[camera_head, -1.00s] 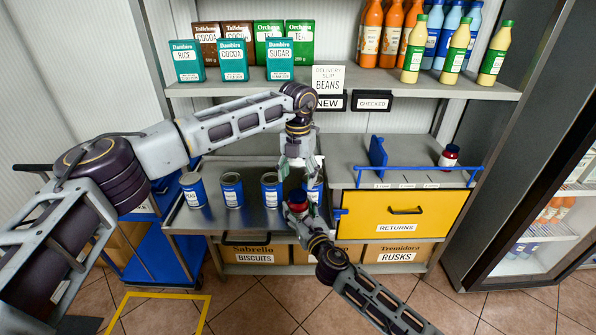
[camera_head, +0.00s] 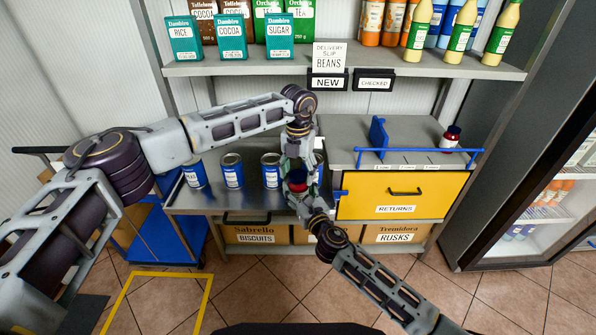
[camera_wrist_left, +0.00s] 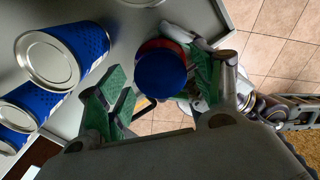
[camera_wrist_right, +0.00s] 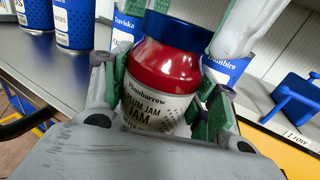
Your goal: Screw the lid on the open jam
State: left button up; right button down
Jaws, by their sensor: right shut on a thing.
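The jam jar (camera_wrist_right: 158,105) is held upright in my right gripper (camera_wrist_right: 160,98), whose green pads press its sides. It has a red upper part and a white plum jam label. A blue lid (camera_wrist_left: 161,73) sits on the jar's mouth; I cannot tell whether it is threaded tight. The lid also shows at the top in the right wrist view (camera_wrist_right: 182,30). My left gripper (camera_wrist_left: 158,90) comes from above with its green pads apart on either side of the lid. A gap shows between lid and one pad. In the head view the left gripper (camera_head: 298,170) partly hides the jar.
Several blue cans (camera_head: 232,171) stand on the metal table (camera_head: 215,203) left of the jar, close to my left gripper. Another red jar (camera_head: 451,137) stands on the grey counter to the right. A blue divider (camera_head: 377,136) and yellow returns drawer (camera_head: 400,194) are nearby.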

pick_arm(q)
jog(key=c, duration=0.9)
jog(key=shift+c, duration=0.2)
jog(key=m, duration=0.4)
jog(key=shift+m, duration=0.3)
jog(key=o, duration=1.1)
jog(key=shift+r, duration=0.1)
jog(key=shift+r, duration=2.2)
